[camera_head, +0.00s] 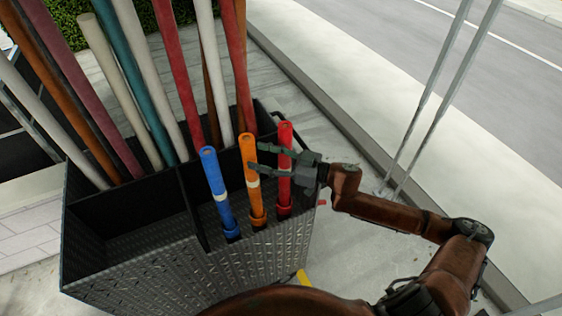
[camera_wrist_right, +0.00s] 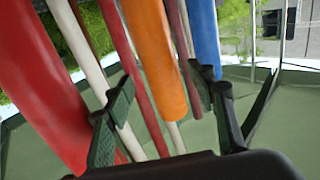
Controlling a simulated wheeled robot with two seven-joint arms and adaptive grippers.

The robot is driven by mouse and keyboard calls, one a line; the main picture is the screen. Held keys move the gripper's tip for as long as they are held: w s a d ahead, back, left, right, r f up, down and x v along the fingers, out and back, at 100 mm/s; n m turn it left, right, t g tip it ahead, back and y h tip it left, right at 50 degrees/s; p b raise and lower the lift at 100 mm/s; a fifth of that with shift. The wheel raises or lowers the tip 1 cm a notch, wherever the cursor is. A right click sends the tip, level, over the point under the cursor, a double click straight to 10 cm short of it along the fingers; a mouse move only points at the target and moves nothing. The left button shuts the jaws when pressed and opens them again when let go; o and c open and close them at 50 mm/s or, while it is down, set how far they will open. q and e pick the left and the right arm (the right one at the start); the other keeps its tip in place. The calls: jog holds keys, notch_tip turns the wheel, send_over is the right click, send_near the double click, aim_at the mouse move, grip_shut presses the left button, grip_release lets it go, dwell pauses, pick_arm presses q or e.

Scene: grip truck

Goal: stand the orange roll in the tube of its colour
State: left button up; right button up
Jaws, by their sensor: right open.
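The orange roll (camera_head: 247,150), with a pale band partway down, stands nearly upright in the black carrier. Its lower end meets an orange collar, the orange tube's mouth (camera_head: 258,222), and appears to be in it. My right gripper (camera_head: 258,158) reaches in from the right at the roll's upper part. Its fingers are open, one to each side of the orange roll, which also shows between them in the right wrist view (camera_wrist_right: 152,55). I cannot tell whether they touch it. My left gripper is not in view.
A blue roll (camera_head: 215,180) stands left of the orange one, and a red roll (camera_head: 285,140) stands close on its right, beside my gripper. Several long poles (camera_head: 180,80) lean in the carrier's rear. The carrier's patterned front wall (camera_head: 180,275) is nearest. Pavement lies right.

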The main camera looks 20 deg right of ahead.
jog(key=v, duration=0.8)
jog(key=shift+s, duration=0.15)
